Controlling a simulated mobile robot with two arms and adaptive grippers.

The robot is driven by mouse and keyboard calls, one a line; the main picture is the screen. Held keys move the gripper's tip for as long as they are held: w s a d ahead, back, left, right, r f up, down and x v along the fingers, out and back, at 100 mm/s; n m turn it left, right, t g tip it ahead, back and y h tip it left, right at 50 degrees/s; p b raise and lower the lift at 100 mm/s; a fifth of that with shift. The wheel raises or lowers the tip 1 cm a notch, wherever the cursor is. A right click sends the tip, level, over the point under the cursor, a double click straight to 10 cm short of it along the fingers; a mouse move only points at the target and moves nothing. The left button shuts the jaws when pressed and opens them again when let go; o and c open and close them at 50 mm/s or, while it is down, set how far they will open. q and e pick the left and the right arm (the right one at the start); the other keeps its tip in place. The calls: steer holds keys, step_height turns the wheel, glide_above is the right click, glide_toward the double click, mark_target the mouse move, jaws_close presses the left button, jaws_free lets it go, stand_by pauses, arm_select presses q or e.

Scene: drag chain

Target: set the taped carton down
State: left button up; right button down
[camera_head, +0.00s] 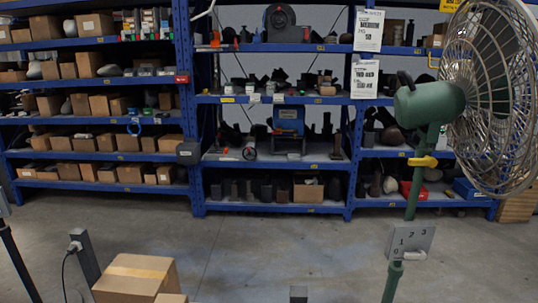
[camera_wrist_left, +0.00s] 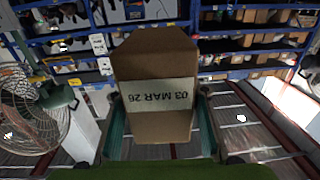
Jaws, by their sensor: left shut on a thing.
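In the left wrist view my left gripper (camera_wrist_left: 161,128) is shut on a brown carton (camera_wrist_left: 155,65), one finger on each side. The carton carries a white label (camera_wrist_left: 160,96) reading 03 MAR 26, upside down in this view. In the head view a brown carton with a lighter tape strip along its top (camera_head: 136,279) is at the bottom edge, left of the middle. No gripper shows around it there, and its lower part is cut off. I cannot tell whether both views show the same carton. My right gripper is not in view.
Blue shelving (camera_head: 270,158) with boxes and parts fills the back. A grey post (camera_head: 84,257) with a cable stands left of the carton. Open grey floor (camera_head: 290,245) lies between.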

arm_select(q)
steer(key=s+f, duration=0.2)
steer(key=s, duration=0.6)
steer(key=shift+f, duration=0.4)
